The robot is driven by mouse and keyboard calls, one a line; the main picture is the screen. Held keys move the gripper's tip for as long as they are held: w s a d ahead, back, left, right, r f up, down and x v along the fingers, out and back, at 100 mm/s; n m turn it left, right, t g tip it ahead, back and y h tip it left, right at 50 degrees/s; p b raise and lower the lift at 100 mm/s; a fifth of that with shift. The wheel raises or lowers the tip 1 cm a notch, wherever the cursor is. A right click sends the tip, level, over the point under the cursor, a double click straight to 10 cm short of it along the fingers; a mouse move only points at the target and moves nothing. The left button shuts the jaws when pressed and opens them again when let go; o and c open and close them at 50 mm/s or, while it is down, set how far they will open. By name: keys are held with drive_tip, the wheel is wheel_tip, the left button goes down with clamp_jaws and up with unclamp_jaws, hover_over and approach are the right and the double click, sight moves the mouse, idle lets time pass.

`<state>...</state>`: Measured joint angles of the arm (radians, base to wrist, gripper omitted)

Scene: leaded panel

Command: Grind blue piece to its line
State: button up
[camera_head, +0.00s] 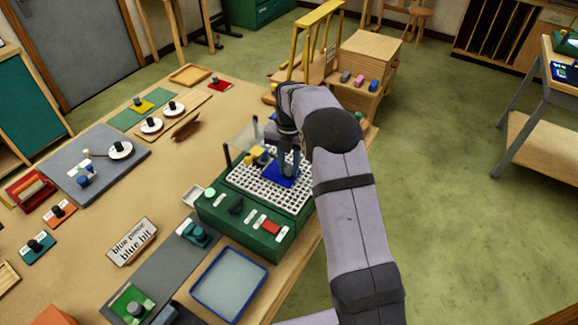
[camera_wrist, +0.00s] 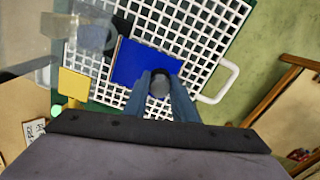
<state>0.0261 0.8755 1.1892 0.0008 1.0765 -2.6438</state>
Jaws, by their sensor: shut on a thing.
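The blue piece (camera_head: 284,176) lies flat on the white grid top of the green grinder (camera_head: 248,228). In the wrist view the blue piece (camera_wrist: 140,63) sits between my fingers and the grinder's bit area. My gripper (camera_head: 288,160) is shut on the dark round knob of the blue piece, which also shows between the fingertips in the wrist view (camera_wrist: 160,88). A clear guard and a grey cylindrical part (camera_wrist: 95,36) stand beside the piece's upper left corner; whether they touch cannot be told. Any line on the piece is not visible.
A yellow block (camera_wrist: 73,84) stands at the grid's left. A sign reading "blue piece blue bit" (camera_head: 132,241) lies on the bench. A blue-rimmed water tray (camera_head: 229,283) sits in front of the grinder. A wooden cabinet (camera_head: 362,70) stands behind.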

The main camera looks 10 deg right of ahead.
drive_tip(key=shift+f, duration=0.25)
idle(0.4)
drive_tip(key=shift+w+a+p, duration=0.4)
drive_tip(key=shift+w+a, duration=0.2)
drive_tip(key=shift+w, duration=0.05)
idle(1.5)
drive_tip(key=shift+w+d+r, duration=0.1)
drive_tip(key=shift+w+d+p, duration=0.65)
drive_tip(key=shift+w+d, duration=0.2)
drive_tip(key=shift+w, duration=0.05)
drive_tip(key=shift+w+d, duration=0.15)
idle(0.4)
drive_tip(key=shift+w+d+p, duration=0.7)
drive_tip(key=shift+w+d, duration=0.15)
drive_tip(key=shift+s+a, duration=0.1)
drive_tip(key=shift+s+a+b, duration=0.4)
drive_tip(key=shift+s+a, duration=0.5)
drive_tip(key=shift+a, duration=0.05)
